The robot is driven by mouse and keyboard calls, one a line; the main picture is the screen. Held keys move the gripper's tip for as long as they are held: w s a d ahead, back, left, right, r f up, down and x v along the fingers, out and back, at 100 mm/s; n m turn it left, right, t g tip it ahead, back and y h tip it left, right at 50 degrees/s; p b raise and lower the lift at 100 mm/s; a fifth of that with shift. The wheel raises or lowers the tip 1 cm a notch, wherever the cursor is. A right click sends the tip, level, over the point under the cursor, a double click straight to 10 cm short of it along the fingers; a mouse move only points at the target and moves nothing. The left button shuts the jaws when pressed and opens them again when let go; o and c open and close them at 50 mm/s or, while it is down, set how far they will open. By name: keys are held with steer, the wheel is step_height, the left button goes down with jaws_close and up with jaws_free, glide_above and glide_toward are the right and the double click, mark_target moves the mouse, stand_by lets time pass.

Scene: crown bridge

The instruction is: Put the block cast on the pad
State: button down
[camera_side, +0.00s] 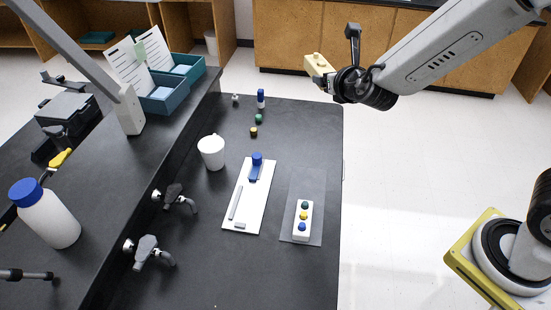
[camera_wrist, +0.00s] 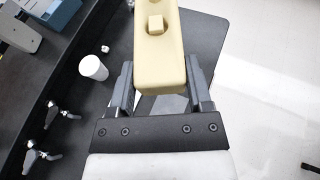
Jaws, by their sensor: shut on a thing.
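The block cast (camera_side: 317,66) is a cream-yellow block with a small square stub on it. My gripper (camera_side: 330,77) is shut on it and holds it high in the air near the far right edge of the bench. In the wrist view the cast (camera_wrist: 152,70) lies between the two grey fingers of my gripper (camera_wrist: 160,88); its top end is cut off by the frame. The pad, apparently the dark grey sheet (camera_side: 311,184), lies flat near the bench's right edge, well below and nearer than the cast. A white block with green, yellow and blue dots (camera_side: 303,220) stands on its near part.
A white board (camera_side: 242,211) with a blue-capped item and small tools lies left of the pad. Several small coloured pieces sit at the back. Taps (camera_side: 147,252) stick out on the left. The pad's far part is clear.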

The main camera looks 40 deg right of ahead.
steer(key=s+a+f+m+g+h, duration=0.1)
steer(key=s+a+f+m+h, duration=0.15)
steer(key=a+f, duration=0.9)
steer(key=s+a+f+m+g+h, duration=0.2)
steer(key=s+a+f, duration=0.5)
steer(key=s+f, duration=0.1)
steer(key=shift+s+a+f+m+h, duration=0.25)
steer(key=shift+s+f+m+h, duration=0.05)
steer(key=shift+f+m+h, duration=0.05)
steer(key=shift+w, duration=0.1)
steer(key=w+a+f, duration=0.1)
steer(key=w+f, duration=0.1)
steer(key=w, duration=0.1)
steer(key=w+a+f, duration=0.2)
steer(key=w+f, duration=0.1)
steer(key=w, duration=0.1)
steer(key=w+a+f, duration=0.2)
steer(key=w+f, duration=0.1)
steer(key=w, duration=0.1)
steer(key=shift+w+f, duration=0.15)
steer(key=shift+w+a+f, duration=0.2)
steer(key=shift+w+f, duration=0.15)
